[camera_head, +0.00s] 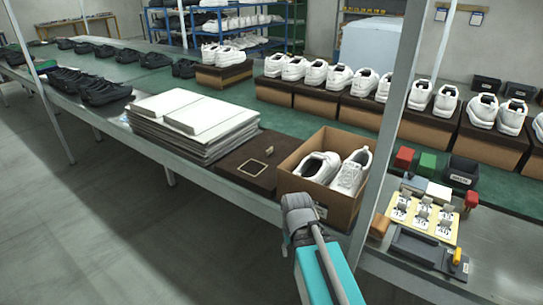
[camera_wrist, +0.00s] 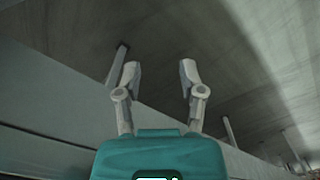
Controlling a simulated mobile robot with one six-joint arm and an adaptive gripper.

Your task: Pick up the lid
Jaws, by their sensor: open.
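A flat dark brown panel (camera_head: 236,167), which looks like the lid, lies on the line left of an open brown box (camera_head: 322,210). A thin pale square outline and a small tan block (camera_head: 269,150) are on it. The box holds a pair of white shoes (camera_head: 350,172). My arm is in front of the box in the head view, with its fingers not clearly shown there. In the wrist view my gripper (camera_wrist: 160,74) is open with nothing between its fingers, facing the floor and the underside of the line. The lid is not in the wrist view.
A stack of white sheets (camera_head: 190,115) stands left of the brown panel. A grey post (camera_head: 394,110) rises right of the box. Beyond it are a tool board (camera_head: 420,215) and small bins. White shoes on brown boxes (camera_head: 350,112) line the back; black shoes (camera_head: 100,92) stand left.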

